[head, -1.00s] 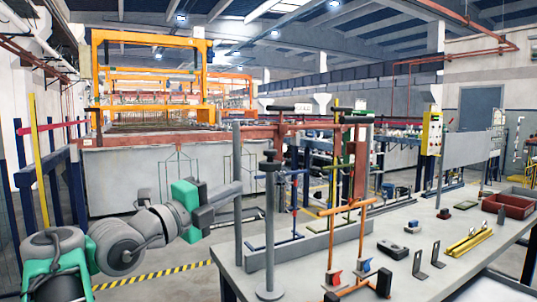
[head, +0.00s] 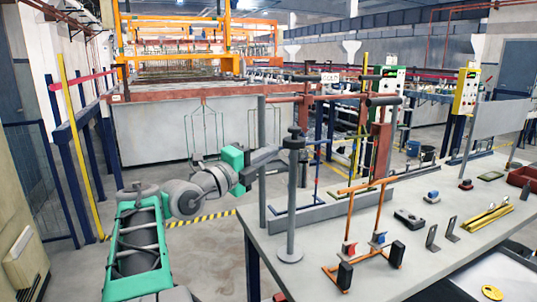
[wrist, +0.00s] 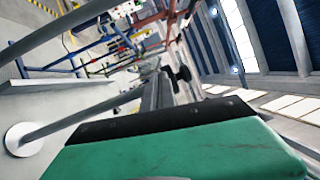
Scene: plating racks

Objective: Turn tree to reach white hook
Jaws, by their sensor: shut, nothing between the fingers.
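A grey upright stand (head: 291,200) with a round base and dark knobs at its top stands near the left end of the bench. It looks like the tree, but I cannot be sure. Thin red and blue rods (head: 317,165) show just behind it. My gripper (head: 276,153) is shut and empty, left of the stand at upper-post height; whether it touches is unclear. In the wrist view my gripper (wrist: 165,88) points past a dark knob (wrist: 182,74), with the grey post (wrist: 75,118) at left. I cannot make out a white hook.
The grey bench (head: 330,225) fills the right. An orange frame (head: 362,215) with red and blue pieces stands on it. Brackets (head: 432,238), yellow bars (head: 487,219) and a red bin (head: 520,176) lie farther right. A second grey post (head: 262,160) rises at the bench's left edge.

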